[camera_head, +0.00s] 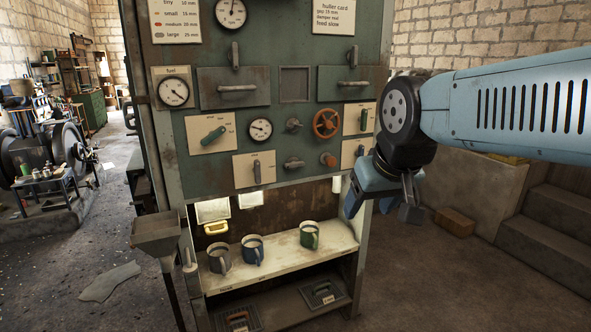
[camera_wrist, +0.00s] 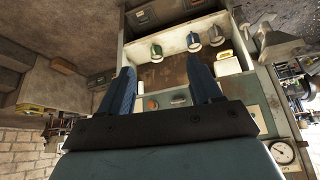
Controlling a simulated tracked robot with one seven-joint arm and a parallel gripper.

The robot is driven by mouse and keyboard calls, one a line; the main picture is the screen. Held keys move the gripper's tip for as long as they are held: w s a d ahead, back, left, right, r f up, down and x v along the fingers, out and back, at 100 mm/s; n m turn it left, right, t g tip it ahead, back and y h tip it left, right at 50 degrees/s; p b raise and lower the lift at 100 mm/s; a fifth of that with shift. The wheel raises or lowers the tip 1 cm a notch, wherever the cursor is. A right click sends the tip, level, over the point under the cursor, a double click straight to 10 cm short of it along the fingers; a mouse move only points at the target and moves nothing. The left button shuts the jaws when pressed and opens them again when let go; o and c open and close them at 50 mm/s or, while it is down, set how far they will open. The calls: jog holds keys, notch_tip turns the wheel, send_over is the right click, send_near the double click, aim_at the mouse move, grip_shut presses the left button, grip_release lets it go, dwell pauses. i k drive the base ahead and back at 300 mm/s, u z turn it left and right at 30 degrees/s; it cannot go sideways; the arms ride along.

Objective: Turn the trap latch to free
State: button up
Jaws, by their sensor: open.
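My gripper (camera_head: 380,200) is open and empty in front of the right side of the green panel (camera_head: 292,85), in the head view. In the wrist view its two blue fingers (camera_wrist: 162,88) stand apart with nothing between them. I cannot tell which fitting is the trap latch. Candidates on the panel are a green lever (camera_head: 213,135) on a cream plate, a grey upright lever (camera_head: 257,172), and two small levers at the right edge, an upper one (camera_head: 363,119) and a lower one (camera_head: 360,151). The lower one is close to my gripper and partly hidden.
A red handwheel (camera_head: 326,123), grey taps (camera_head: 293,163) and gauges sit on the panel. Below it, a shelf (camera_head: 285,253) holds a grey mug (camera_head: 219,260), a blue mug (camera_head: 252,250) and a green mug (camera_head: 309,235). A hopper (camera_head: 156,232) stands at left. Steps (camera_head: 550,225) are at right.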

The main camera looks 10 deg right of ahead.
aim_at(293, 164)
jog(key=z, duration=0.4)
jog(key=i, duration=0.15)
jog(key=z, duration=2.1)
jog(key=i, duration=0.5)
jog(key=u, duration=3.55)
jog(key=k, duration=0.1)
jog(key=z, duration=1.2)
